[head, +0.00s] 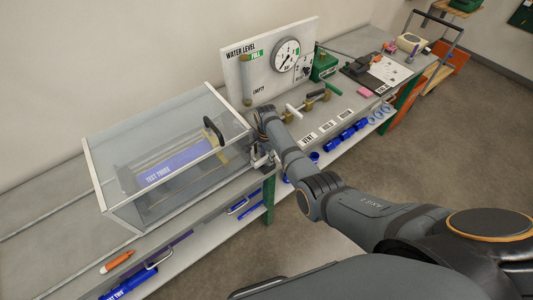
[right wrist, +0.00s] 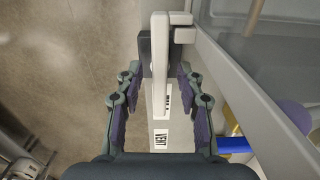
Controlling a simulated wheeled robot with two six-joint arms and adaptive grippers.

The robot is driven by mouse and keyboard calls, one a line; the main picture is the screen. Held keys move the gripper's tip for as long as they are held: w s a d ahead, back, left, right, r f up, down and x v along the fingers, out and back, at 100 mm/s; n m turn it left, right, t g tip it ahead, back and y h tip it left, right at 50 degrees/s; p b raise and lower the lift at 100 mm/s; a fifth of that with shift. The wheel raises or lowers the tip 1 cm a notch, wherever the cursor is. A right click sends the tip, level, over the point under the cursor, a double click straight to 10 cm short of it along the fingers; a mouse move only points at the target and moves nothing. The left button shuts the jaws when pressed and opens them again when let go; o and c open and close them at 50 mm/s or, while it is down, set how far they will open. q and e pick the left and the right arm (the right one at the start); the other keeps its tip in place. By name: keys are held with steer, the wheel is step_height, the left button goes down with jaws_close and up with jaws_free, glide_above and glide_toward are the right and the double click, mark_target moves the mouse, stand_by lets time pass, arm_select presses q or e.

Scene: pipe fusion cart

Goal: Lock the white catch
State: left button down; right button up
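The white catch (right wrist: 160,45) shows in the right wrist view as a narrow pale lever beside a dark block, with a white hooked bracket (right wrist: 184,27) at its upper right. It is at the edge of the clear box (head: 120,206), at the box's right end in the head view. My right gripper (right wrist: 160,70) is open, with one finger on each side of the lever and a visible gap on both sides. In the head view my right gripper (head: 262,160) is by the box's right end, partly hidden by my arm. My left gripper is not in view.
The box holds a blue test tube (head: 180,165). Behind stands a water level panel (head: 270,62) with a gauge. Valves with green and white handles (head: 293,111) and label plates (head: 327,127) lie right of the box. Floor is clear in front of the bench.

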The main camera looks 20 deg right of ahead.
mark_target(266, 157)
step_height(266, 157, up, 12)
stand_by(0.3)
stand_by(0.3)
